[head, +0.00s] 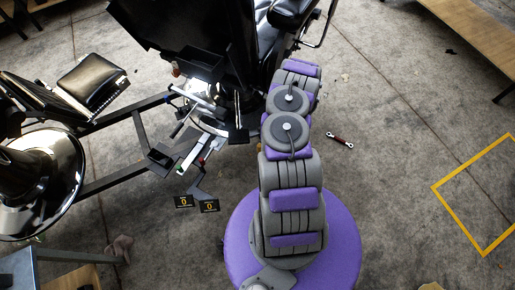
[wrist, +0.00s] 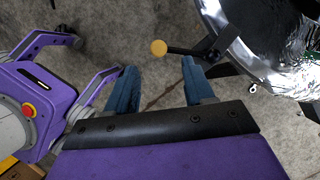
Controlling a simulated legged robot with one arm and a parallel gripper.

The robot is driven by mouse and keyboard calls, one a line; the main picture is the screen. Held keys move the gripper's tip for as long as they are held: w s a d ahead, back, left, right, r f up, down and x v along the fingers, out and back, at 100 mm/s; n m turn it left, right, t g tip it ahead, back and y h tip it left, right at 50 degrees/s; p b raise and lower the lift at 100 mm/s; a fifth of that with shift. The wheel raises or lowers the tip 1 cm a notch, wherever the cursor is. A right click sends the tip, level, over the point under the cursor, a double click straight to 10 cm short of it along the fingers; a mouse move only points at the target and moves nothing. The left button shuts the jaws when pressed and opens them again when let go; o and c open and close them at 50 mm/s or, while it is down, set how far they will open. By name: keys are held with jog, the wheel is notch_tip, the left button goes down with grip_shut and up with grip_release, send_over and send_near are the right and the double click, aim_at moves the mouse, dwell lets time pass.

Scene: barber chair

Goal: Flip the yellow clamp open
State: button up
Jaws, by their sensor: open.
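In the wrist view, a yellow round knob (wrist: 158,47) sits on the end of a dark lever (wrist: 187,51). The lever juts from beside a shiny chrome part (wrist: 236,60) at upper right. This knob is the only clear yellow clamp-like part I see there. My gripper (wrist: 158,74) is open, its two blue fingers apart. In the picture the knob lies just above the gap between the fingertips, and nothing is visibly held. In the head view my arm covers the gripper, and I cannot make out the clamp.
The black barber chair (head: 190,28) and its metal frame (head: 108,118) fill the upper left in the head view. A dark red tool (head: 340,139) lies on the floor. A wooden bench (head: 480,45) stands at upper right. The floor at right is mostly clear.

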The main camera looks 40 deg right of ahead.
jog(key=b+x, duration=0.2)
jog(key=x, duration=0.8)
jog(key=shift+a+f+b, duration=0.2)
jog(key=shift+f+b, duration=0.1)
jog(key=shift+w, duration=0.1)
grip_shut()
